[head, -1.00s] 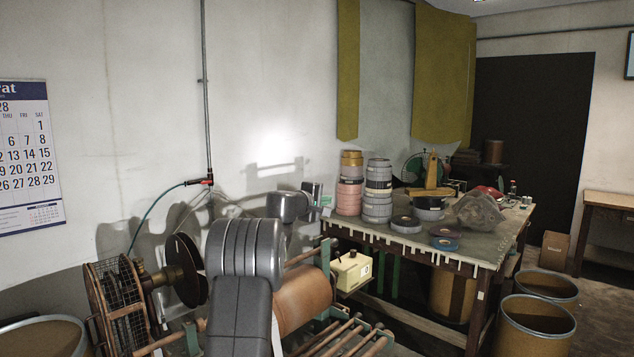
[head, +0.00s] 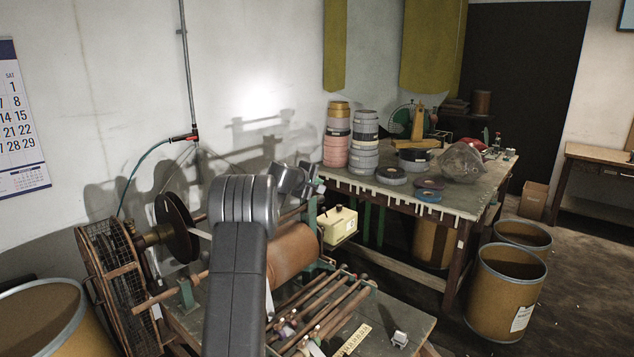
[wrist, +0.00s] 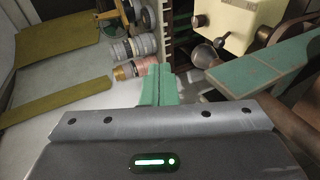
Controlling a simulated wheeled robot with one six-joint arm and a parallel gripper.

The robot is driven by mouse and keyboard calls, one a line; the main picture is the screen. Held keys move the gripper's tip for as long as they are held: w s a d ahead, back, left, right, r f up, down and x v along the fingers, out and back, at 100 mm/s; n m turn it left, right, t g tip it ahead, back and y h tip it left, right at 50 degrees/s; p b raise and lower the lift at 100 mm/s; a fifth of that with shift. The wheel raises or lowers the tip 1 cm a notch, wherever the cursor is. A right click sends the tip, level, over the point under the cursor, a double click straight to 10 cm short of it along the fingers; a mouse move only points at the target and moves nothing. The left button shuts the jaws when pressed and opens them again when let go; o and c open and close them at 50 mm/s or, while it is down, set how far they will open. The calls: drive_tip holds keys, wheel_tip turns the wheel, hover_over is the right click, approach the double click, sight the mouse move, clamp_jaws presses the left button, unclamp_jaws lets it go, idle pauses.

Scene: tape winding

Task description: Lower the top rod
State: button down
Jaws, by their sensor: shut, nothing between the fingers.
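The tape winding machine has a brown roller (head: 294,250) with a thin rod (head: 294,215) running above and behind it. Several more rods (head: 318,308) lie side by side on its front right frame. I cannot tell for sure which one is the top rod. In the wrist view my gripper (wrist: 158,84) has its green fingers together with nothing between them. A flat green bar (wrist: 258,74) of the machine lies to their right, apart from them, with part of the brown roller (wrist: 306,122) beyond. In the head view my arm hides the fingers and part of the machine.
A cream box (head: 337,225) with knobs sits right of the roller. A worktable (head: 447,206) holds stacked tape rolls (head: 364,142). Cardboard drums (head: 505,295) stand at right and another (head: 40,315) at left. A dark reel (head: 177,228) stands left of my arm.

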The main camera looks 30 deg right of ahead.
drive_tip(key=shift+r, duration=0.15)
drive_tip(key=s+a+r, duration=0.2)
drive_tip(key=r, duration=0.4)
drive_tip(key=s+a+r, duration=0.2)
drive_tip(key=r, duration=0.4)
drive_tip(key=shift+a+r+b, duration=0.2)
drive_tip(key=shift+b, duration=0.25)
drive_tip(key=w+d+f, duration=0.1)
drive_tip(key=f, duration=0.3)
drive_tip(key=w+d+f, duration=0.1)
drive_tip(key=d+f, duration=0.1)
drive_tip(key=f, duration=0.2)
drive_tip(key=w+d+f+p, duration=0.1)
drive_tip(key=w+f, duration=0.1)
drive_tip(key=f, duration=0.2)
drive_tip(key=shift+d+f, duration=0.2)
drive_tip(key=shift+f, duration=0.15)
drive_tip(key=shift+r, duration=0.15)
